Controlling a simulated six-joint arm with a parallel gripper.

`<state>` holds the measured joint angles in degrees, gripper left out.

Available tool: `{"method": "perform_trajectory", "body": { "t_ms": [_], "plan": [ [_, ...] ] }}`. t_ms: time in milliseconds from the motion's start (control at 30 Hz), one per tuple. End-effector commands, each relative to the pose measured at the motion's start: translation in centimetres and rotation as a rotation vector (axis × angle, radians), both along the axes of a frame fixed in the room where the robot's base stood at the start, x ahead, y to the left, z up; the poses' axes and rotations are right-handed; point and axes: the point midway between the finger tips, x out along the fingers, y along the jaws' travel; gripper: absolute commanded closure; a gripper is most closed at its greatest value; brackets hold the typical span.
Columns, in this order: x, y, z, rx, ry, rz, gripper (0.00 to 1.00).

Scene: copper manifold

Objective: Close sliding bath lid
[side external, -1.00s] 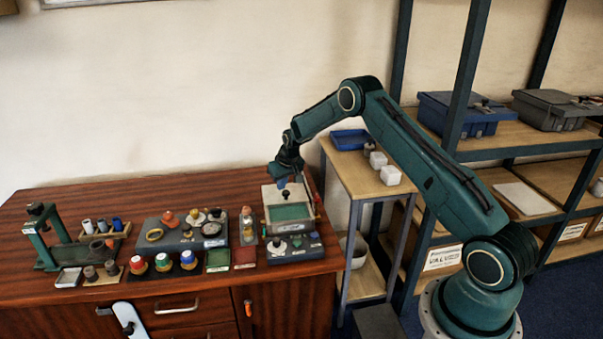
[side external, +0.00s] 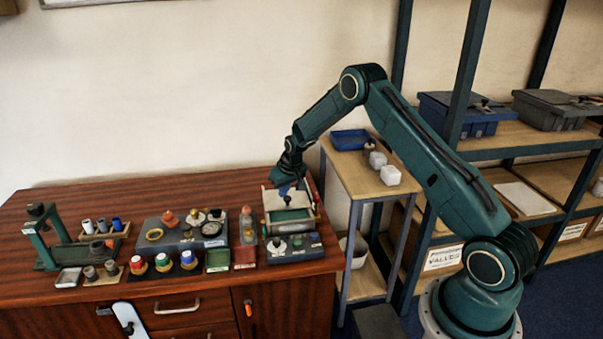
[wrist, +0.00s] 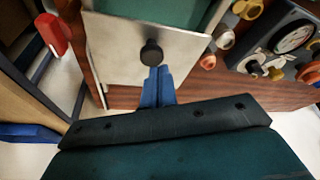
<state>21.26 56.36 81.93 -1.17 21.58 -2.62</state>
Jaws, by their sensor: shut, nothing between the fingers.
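The sliding bath lid is a pale grey plate (side external: 274,203) on the bath box (side external: 294,243) at the right end of the bench. A strip of green bath (side external: 292,216) shows in front of the lid, so the bath is partly covered. In the wrist view the lid (wrist: 190,62) fills the upper middle, with a round black knob (wrist: 151,52) on it. My gripper (wrist: 158,70) has its blue fingers shut and empty, with the tips right at the knob's near side, seemingly touching it. In the side view my gripper (side external: 287,202) is low over the lid and hides the knob.
A grey tray with a gauge and fittings (side external: 183,232) stands left of the bath. A narrow side table with white blocks and a blue tray (side external: 350,138) is to the right. A red part (wrist: 50,35) sits beside the lid in the wrist view.

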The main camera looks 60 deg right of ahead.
Motion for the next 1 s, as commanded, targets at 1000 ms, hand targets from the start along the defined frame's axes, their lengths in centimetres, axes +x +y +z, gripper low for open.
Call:
{"method": "perform_trajectory", "body": {
  "t_ms": [1000],
  "plan": [
    [-4.5, 4.3, -0.1, 0.003, 0.006, 0.0, 1.0]
  ]
}}
